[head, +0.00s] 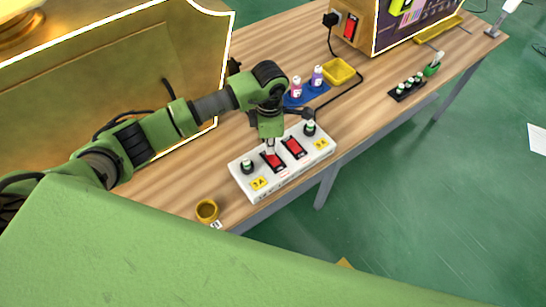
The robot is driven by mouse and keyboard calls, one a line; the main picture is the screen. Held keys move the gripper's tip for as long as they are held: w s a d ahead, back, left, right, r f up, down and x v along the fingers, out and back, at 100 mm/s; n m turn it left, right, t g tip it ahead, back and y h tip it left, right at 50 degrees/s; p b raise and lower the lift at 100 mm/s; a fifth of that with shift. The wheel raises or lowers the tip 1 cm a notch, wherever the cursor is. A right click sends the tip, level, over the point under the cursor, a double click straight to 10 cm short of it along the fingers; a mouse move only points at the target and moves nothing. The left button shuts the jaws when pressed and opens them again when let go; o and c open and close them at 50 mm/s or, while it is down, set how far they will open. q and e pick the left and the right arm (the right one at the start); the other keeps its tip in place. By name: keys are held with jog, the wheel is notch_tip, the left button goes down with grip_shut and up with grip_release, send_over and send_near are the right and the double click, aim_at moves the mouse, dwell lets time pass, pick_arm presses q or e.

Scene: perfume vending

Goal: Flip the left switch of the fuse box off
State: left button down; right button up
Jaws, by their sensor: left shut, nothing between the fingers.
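The white fuse box (283,179) lies on the wooden table in the head view. It has two red switches and a dark round fuse at each end. My left gripper (270,150) points down over the left switch (274,163). It is shut and empty, with its tips at or just above the switch's upper part. I cannot tell if they touch. The right switch (293,147) is clear of the gripper. The tilt of the left switch is too small to read. My right gripper is not in view.
A yellow cup (207,211) stands by the table's front edge. Behind the box are small bottles on a blue mat (306,95) and a yellow tray (339,71). A black rack (407,88) stands to the right. A large gold panel (110,90) is at left.

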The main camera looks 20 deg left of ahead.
pick_arm(q)
jog(key=shift+f+b, duration=1.05)
jog(key=shift+f, duration=0.1)
dwell(0.4)
jog(key=shift+r, duration=0.1)
jog(key=shift+r+p, duration=2.1)
jog(key=shift+r, duration=1.4)
jog(key=shift+f, duration=0.1)
